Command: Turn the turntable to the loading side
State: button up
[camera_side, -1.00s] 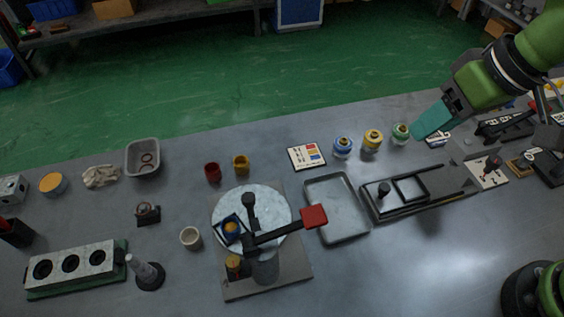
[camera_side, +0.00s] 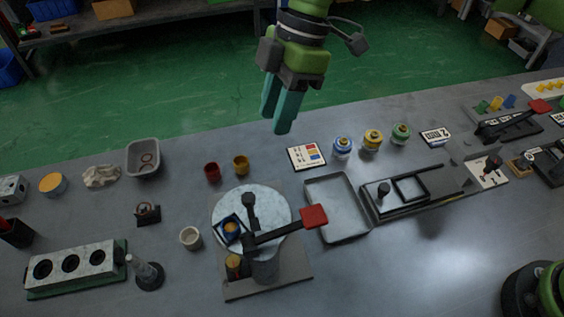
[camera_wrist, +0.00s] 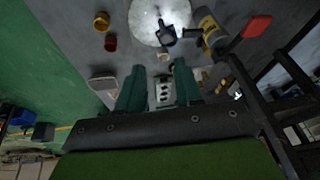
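The turntable (camera_side: 272,197) is a pale round disc on a grey base plate, left of the middle of the bench. A black knob (camera_side: 249,199) stands up from the disc, and a blue square holder (camera_side: 225,232) with an orange piece sits on its left part. My gripper (camera_side: 279,118) is above and behind the turntable, teal fingers pointing down, apart and empty. In the wrist view the disc (camera_wrist: 146,28) shows beyond the fingers (camera_wrist: 158,80).
A red cup (camera_side: 212,172) and a yellow cup (camera_side: 240,165) stand behind the disc. An empty grey tray (camera_side: 345,232) lies to its right, and a white cup (camera_side: 190,238) to its left. Several lidded jars (camera_side: 372,140) stand farther right. Bare bench lies at the front right.

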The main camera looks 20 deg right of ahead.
jog(key=r+n, duration=0.2)
jog(key=n, duration=0.2)
send_near(249, 197)
jog(key=x, duration=0.8)
grip_shut()
